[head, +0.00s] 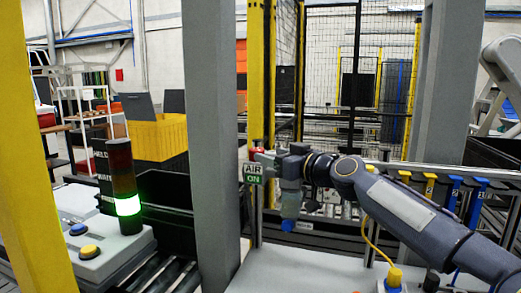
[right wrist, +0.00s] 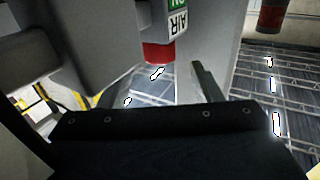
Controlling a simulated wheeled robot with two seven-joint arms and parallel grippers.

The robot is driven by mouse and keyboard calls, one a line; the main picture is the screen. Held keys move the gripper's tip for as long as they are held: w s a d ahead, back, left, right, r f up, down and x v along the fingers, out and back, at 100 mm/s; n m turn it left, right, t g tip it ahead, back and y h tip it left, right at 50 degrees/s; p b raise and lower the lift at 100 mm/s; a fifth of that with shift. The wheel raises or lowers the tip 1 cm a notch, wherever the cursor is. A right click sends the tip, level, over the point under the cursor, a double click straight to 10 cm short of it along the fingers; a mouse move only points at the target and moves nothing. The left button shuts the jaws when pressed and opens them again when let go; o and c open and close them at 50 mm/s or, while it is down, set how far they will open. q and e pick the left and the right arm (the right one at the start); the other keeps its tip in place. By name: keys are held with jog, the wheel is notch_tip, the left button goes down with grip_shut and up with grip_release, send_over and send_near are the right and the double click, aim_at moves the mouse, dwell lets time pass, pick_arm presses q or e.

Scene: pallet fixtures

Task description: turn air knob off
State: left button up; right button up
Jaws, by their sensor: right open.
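The air knob is a red piece (head: 257,152) at the top of the small box with the "AIR ON" sign (head: 253,173), beside the grey post in the head view. In the right wrist view the red knob (right wrist: 158,54) and the sign (right wrist: 177,18) appear upside down near the top middle. My right gripper (head: 268,160) is open, just right of the sign and close to the knob in the head view. In the right wrist view its fingers (right wrist: 147,92) stand apart with the knob beyond them; I cannot tell whether they touch it. My left gripper is out of view.
A grey post (head: 211,130) stands just left of the air box, and another grey post (head: 435,90) is behind my right arm. A lit green stack light (head: 128,206) stands on a grey control box (head: 105,250). Roller conveyor lies low between them.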

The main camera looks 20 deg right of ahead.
aim_at(262, 152)
jog(key=p+x, duration=0.1)
jog(key=x, duration=0.1)
jog(key=p+x, duration=0.1)
jog(key=shift+w+a+r, duration=0.2)
jog(key=shift+w, duration=0.1)
jog(key=shift+w+a+f+p, duration=0.2)
jog(key=shift+w+a+p, duration=0.15)
jog(key=shift+w, duration=0.35)
jog(key=shift+c, duration=0.2)
jog(key=c, duration=1)
jog(key=shift+o, duration=0.2)
